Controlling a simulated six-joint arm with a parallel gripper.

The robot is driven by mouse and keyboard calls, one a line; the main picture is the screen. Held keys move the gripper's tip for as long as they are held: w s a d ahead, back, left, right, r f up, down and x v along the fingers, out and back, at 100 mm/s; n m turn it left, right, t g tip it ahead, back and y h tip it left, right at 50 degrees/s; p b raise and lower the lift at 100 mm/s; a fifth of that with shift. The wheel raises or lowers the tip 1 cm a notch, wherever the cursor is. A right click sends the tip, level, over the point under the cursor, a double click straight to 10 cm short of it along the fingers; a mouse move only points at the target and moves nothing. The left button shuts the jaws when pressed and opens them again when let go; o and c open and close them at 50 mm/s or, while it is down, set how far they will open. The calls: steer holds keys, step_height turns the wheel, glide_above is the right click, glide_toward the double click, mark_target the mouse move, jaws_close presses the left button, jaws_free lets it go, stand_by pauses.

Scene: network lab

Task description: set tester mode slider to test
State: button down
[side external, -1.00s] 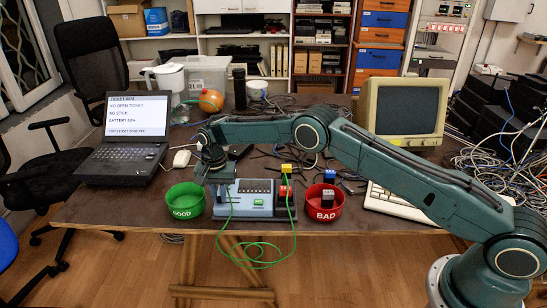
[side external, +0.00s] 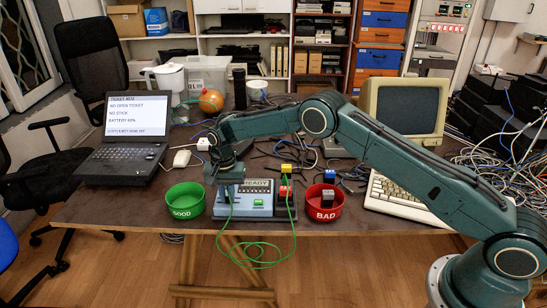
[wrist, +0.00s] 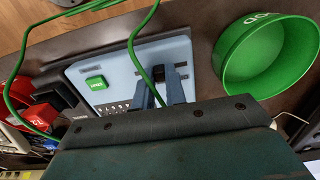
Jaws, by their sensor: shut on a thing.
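The tester (side external: 257,211) is a pale blue box on the table, with a green button (side external: 259,202) and a lit display (side external: 257,184) reading READY. My gripper (side external: 228,193) points down at the left end of its top. In the wrist view my two blue-grey fingers (wrist: 162,90) are closed about the small dark mode slider knob (wrist: 158,74), at a dark slot (wrist: 181,69) in the panel. The fingers hide much of the knob, and its markings cannot be read.
A green cable (side external: 245,250) loops off the table's front edge and passes close by my fingers. A green GOOD bowl (side external: 185,201) stands left and a red BAD bowl (side external: 324,204) right. Yellow (side external: 286,168) and red (side external: 285,191) blocks stand at the tester's right end.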

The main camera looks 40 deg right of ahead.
mark_target(228, 197)
steer(key=c, duration=1.4)
jaws_free()
steer(key=shift+c, duration=0.2)
step_height(228, 197, up, 14)
